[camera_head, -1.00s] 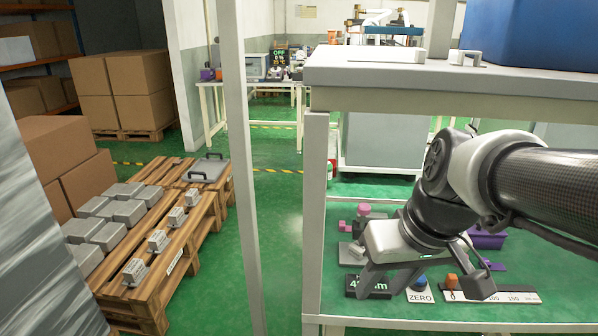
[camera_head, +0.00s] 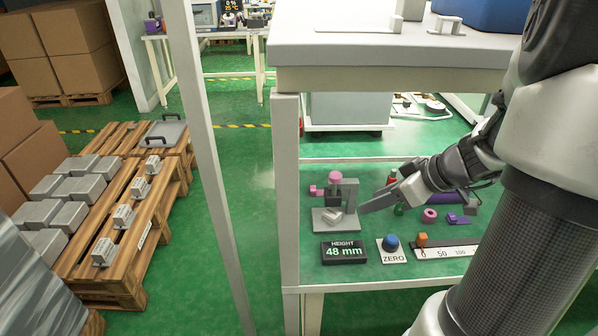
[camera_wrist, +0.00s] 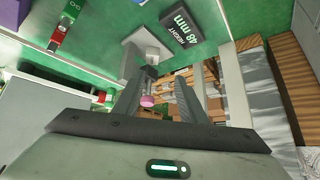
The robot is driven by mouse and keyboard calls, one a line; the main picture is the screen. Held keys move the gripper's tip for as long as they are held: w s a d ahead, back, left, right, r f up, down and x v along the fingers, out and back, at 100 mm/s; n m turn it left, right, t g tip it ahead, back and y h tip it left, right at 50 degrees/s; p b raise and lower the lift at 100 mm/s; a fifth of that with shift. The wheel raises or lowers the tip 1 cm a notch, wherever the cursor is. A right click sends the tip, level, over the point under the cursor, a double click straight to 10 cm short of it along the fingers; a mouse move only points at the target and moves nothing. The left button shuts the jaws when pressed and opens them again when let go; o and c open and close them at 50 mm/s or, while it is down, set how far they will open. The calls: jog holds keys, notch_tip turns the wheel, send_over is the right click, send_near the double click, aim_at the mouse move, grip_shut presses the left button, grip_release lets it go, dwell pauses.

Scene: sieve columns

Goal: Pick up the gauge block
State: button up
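A small light-grey metal block (camera_head: 333,214), which looks like the gauge block, rests tilted or angled on the grey base of the height gauge (camera_head: 322,228). A dark part and pink knobs (camera_head: 335,177) of the gauge are above and behind it. My gripper (camera_head: 376,203) reaches in from the right, its tips just right of the gauge post and apart from the block. In the wrist view my gripper (camera_wrist: 158,98) has its two fingers spread, with nothing held between them.
A height display (camera_head: 344,251) reading 48 mm stands in front of the gauge, with a blue zero button (camera_head: 391,242) and a ruler (camera_head: 450,252) to its right. A thick shelf (camera_head: 400,78) overhangs the green bench. A white post (camera_head: 213,170) stands left.

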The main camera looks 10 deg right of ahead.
jog(key=d, duration=0.1)
jog(key=b, duration=0.2)
send_near(334, 214)
jog(key=x, duration=0.3)
jog(key=shift+s+a+f, duration=0.15)
jog(key=shift+s+f, duration=0.05)
jog(key=shift+f, duration=0.1)
jog(key=shift+w+x, duration=0.15)
jog(key=shift+x, duration=1.3)
jog(key=shift+w+x, duration=0.2)
jog(key=shift+x, duration=1.2)
jog(key=shift+r, duration=0.2)
jog(key=c, duration=1)
jog(key=shift+o, duration=0.2)
jog(key=shift+r, duration=0.1)
